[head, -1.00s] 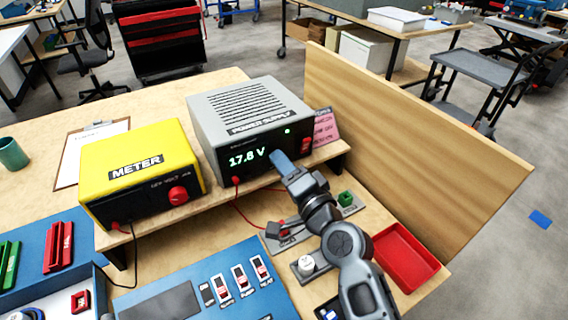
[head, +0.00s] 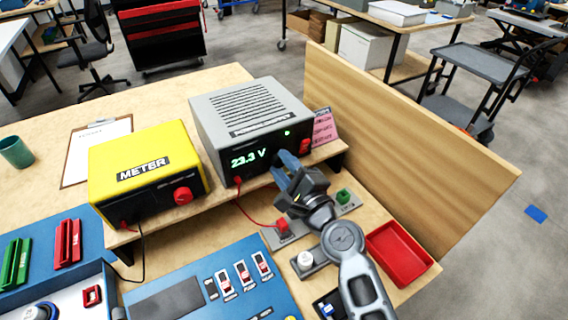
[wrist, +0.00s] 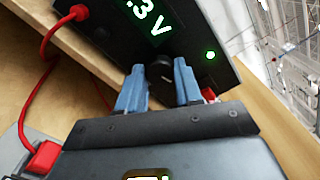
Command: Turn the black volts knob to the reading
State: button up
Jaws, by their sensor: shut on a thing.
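The grey power supply (head: 248,112) stands on the wooden shelf, and its green display (head: 249,158) reads 23.3 V. The black volts knob (wrist: 159,70) is on its dark front panel, between the two blue fingers of my gripper (wrist: 158,84) in the wrist view. My gripper (head: 288,163) is shut on the knob, and in the head view it hides the knob. A pink note (head: 324,126) leans beside the supply's right side; its writing is too small to read.
The yellow meter (head: 143,160) with a red knob stands to the left. A red lead (head: 247,212) runs from the supply down to the bench. A red tray (head: 398,254) lies at right, before a wooden side panel (head: 410,130). A blue switch panel (head: 215,283) is in front.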

jog(key=shift+d+f+m, duration=0.1)
jog(key=shift+m, duration=0.6)
jog(key=o, duration=1)
jog(key=shift+o, duration=0.2)
jog(key=v, duration=0.7)
jog(key=shift+s+d, duration=0.2)
jog(key=shift+s, duration=0.1)
